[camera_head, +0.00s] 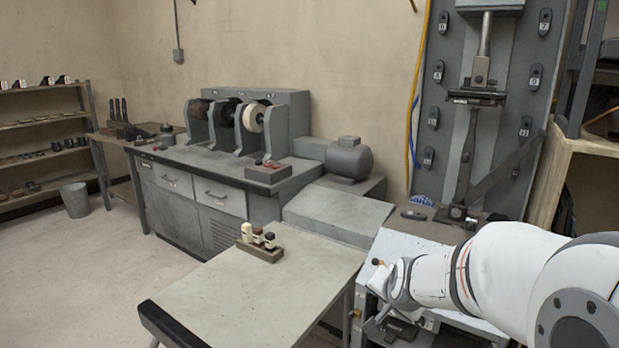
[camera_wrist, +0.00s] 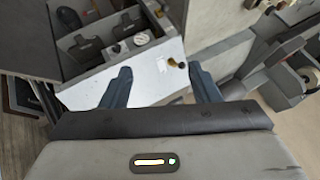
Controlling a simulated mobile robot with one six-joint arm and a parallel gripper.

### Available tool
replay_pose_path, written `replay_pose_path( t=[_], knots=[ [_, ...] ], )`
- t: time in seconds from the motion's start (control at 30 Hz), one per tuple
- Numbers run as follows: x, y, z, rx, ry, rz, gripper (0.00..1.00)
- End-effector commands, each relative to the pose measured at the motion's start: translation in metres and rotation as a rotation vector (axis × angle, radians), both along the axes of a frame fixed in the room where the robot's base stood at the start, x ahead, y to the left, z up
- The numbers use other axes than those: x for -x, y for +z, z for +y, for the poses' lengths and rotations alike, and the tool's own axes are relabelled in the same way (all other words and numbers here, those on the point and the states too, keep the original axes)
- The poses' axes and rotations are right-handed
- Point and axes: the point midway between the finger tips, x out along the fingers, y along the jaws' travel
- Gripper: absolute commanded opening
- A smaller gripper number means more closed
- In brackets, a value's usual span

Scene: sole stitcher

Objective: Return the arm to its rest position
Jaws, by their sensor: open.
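My white arm (camera_head: 500,270) reaches in from the lower right in the head view, over the grey machine beside the worktable. Its gripper end is low and hard to make out there. In the wrist view my gripper (camera_wrist: 160,69) shows two dark fingers, spread apart with nothing between them. Beyond the fingers lies a white panel (camera_wrist: 150,82) with a small dark and brass knob (camera_wrist: 175,63). An open grey compartment (camera_wrist: 82,72) with dark parts and a small round dial is at the upper left of that view.
A worktable (camera_head: 255,300) with a small block of bottles (camera_head: 260,243) stands left of my arm. A grinding bench (camera_head: 215,165) is behind it. The tall stitcher column (camera_head: 480,110) and a wooden shelf (camera_head: 570,150) stand close at the right.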

Motion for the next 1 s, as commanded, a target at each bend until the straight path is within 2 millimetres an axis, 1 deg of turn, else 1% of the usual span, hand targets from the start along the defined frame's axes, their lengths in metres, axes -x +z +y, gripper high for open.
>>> replay_pose_path(
  t=[0.03, 0.07, 0.1, 0.17, 0.2, 0.27, 0.3, 0.4, 0.43, 0.5, 0.6, 0.83, 0.87, 1.0],
  knots=[
    [0.024, 0.039, 0.006, 0.037, 0.068, 0.045, 0.56],
    [0.038, 0.049, 0.008, 0.062, 0.113, 0.078, 0.56],
    [0.057, 0.063, 0.011, 0.095, 0.171, 0.121, 0.56],
    [0.087, 0.083, 0.015, 0.141, 0.259, 0.186, 0.56],
    [0.106, 0.095, 0.016, 0.172, 0.315, 0.227, 0.56],
    [0.134, 0.111, 0.018, 0.211, 0.393, 0.286, 0.56],
    [0.151, 0.119, 0.018, 0.234, 0.441, 0.323, 0.56],
    [0.186, 0.135, 0.017, 0.279, 0.538, 0.397, 0.56],
    [0.194, 0.139, 0.017, 0.288, 0.56, 0.415, 0.56],
    [0.208, 0.144, 0.016, 0.306, 0.599, 0.445, 0.56],
    [0.218, 0.145, 0.016, 0.317, 0.628, 0.471, 0.56],
    [0.22, 0.143, 0.016, 0.319, 0.635, 0.477, 0.56],
    [0.22, 0.143, 0.016, 0.319, 0.634, 0.476, 0.54],
    [0.22, 0.143, 0.016, 0.319, 0.633, 0.476, 0.43]
  ],
)
